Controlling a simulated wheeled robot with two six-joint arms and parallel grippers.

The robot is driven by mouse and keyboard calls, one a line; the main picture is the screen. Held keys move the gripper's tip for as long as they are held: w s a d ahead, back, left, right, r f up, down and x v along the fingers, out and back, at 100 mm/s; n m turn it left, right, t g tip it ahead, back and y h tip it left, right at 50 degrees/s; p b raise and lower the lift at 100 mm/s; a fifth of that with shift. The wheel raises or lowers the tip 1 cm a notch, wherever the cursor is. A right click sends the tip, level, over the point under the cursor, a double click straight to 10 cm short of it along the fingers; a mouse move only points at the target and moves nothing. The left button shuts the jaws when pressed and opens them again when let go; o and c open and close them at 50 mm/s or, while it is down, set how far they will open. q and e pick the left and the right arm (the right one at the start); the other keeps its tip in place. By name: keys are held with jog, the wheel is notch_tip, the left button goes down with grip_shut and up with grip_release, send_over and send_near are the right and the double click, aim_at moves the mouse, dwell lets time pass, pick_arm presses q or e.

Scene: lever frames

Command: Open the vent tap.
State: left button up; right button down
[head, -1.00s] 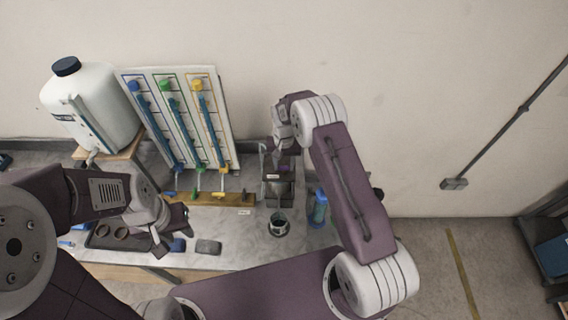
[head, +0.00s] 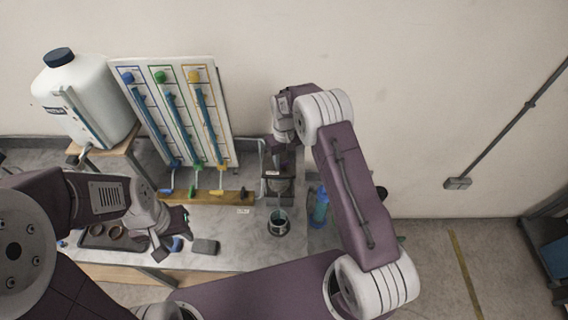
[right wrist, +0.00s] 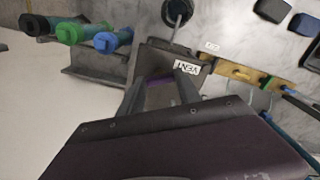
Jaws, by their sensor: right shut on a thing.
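A dark grey box labelled VENT (right wrist: 186,68) stands at the back of the bench, and it also shows in the head view (head: 283,186). A purple handle (right wrist: 159,86), which I take for the vent tap's, sits on it between the fingers of my right gripper (right wrist: 160,95). That gripper is shut on the handle, and my arm partly hides it in the head view. The tap's angle cannot be read clearly. My left gripper (head: 174,236) is open and empty over the front left of the bench.
A board with blue, green and yellow tubes (head: 180,105) leans behind a wooden strip with coloured levers (head: 230,197). A white jug (head: 90,100) stands left. A small cup (head: 279,226) is in front of the box, a blue bottle (head: 320,207) right. A dark tray (head: 92,240) lies left.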

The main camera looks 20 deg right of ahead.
jog(key=n+b, duration=0.2)
jog(key=n, duration=0.3)
jog(key=n+b, duration=0.1)
jog(key=n, duration=0.2)
jog(key=shift+n, duration=0.4)
jog(key=shift+w+n+b, duration=0.1)
jog(key=shift+n+b, duration=0.2)
jog(key=shift+n, duration=1.4)
jog(key=c, duration=0.8)
grip_release()
jog(key=shift+c, duration=0.2)
